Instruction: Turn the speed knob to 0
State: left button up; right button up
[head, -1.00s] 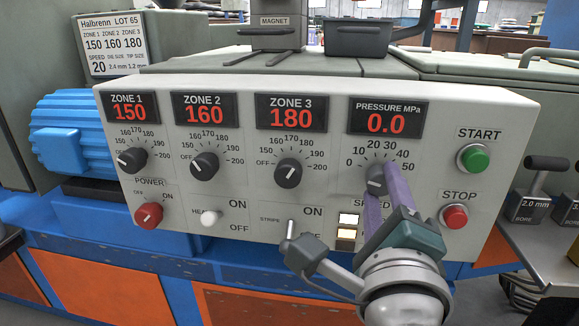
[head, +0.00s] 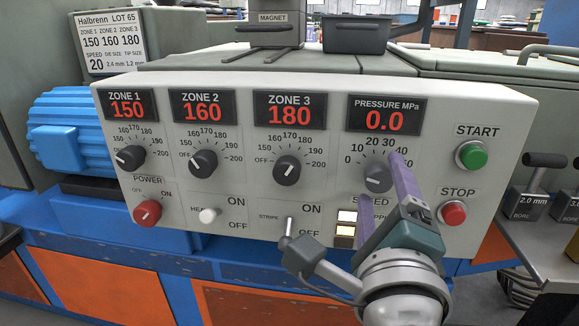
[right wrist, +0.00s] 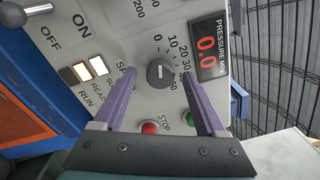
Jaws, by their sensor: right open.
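The speed knob (head: 377,178) is a dark grey dial with a 0–50 scale, under the red 0.0 pressure display. It also shows in the right wrist view (right wrist: 161,73), where its white mark seems to point toward 0. My right gripper (head: 380,179) has its purple fingers spread to either side of the knob, apart from it. In the right wrist view the open fingers (right wrist: 158,74) frame the knob with clear gaps. The word SPEED is partly hidden behind a finger. My left gripper is not in view.
The panel also has three zone knobs, such as zone 3 (head: 287,171), a red power knob (head: 147,212), a green start button (head: 473,155) and a red stop button (head: 454,214). Lit switches (head: 346,224) sit just left of my gripper. A card (head: 106,44) reads speed 20.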

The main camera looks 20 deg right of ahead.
jog(key=v, duration=0.9)
jog(key=shift+s+a, duration=0.2)
jog(key=shift+s, duration=0.05)
